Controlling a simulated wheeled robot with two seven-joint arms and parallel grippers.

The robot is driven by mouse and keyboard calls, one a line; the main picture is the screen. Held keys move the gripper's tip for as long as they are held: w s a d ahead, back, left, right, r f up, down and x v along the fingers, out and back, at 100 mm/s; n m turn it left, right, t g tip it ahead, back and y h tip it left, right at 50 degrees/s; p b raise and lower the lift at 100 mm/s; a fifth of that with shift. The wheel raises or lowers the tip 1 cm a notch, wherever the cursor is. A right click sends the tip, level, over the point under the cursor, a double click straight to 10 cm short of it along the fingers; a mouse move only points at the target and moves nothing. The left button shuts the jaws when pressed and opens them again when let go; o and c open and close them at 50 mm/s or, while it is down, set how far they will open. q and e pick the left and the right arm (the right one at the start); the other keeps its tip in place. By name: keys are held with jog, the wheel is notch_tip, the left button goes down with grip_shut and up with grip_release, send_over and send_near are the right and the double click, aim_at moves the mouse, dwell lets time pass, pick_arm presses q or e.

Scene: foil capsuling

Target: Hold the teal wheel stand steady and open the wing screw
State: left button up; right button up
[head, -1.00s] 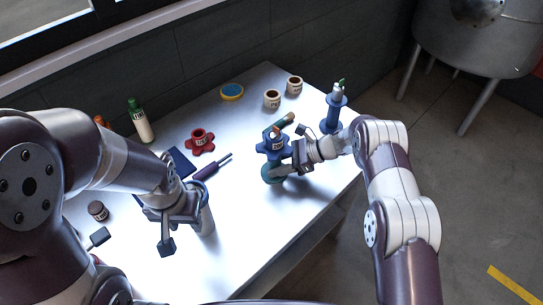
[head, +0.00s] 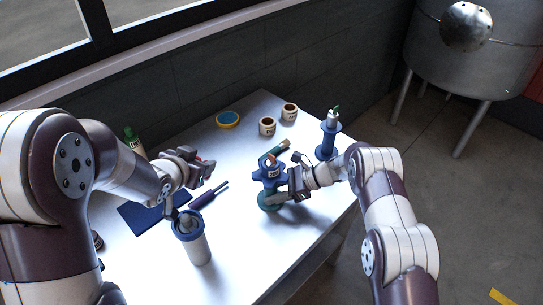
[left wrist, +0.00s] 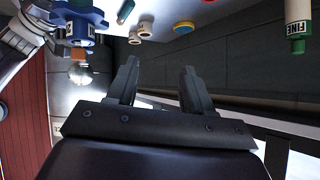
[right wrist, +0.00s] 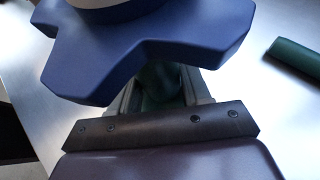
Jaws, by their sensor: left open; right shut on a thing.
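The teal wheel stand (head: 266,203) is on the right part of the table with a blue star-shaped wheel (head: 270,173) on top. My right gripper (head: 284,196) is shut on its teal post, just under the wheel; the right wrist view shows the post (right wrist: 160,85) between the fingers and the blue wheel (right wrist: 150,45) above. My left gripper (head: 203,170) is open and empty above the table, left of the stand. In the left wrist view the blue wheel (left wrist: 80,18) is at upper left, apart from the open fingers (left wrist: 157,80). I cannot make out the wing screw.
A white cylinder with a blue collar (head: 197,247) stands at the front. A dark blue mat (head: 140,216) and purple tool (head: 205,198) lie left of centre. Two small pots (head: 267,126), a yellow-blue disc (head: 228,119) and a blue spool stand (head: 327,142) are behind.

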aim_at(271, 156)
pick_arm(q)
jog(key=s+d+m+h, duration=0.1)
jog(key=d+m+h, duration=0.3)
jog(key=d+h, duration=0.45)
jog(key=shift+g+y, duration=0.4)
jog(key=shift+y, duration=0.45)
jog(key=x, duration=0.8)
jog(key=d+x, duration=0.1)
jog(key=x, duration=0.3)
jog(key=shift+s, duration=0.25)
jog(key=shift+r, duration=0.1)
grip_shut()
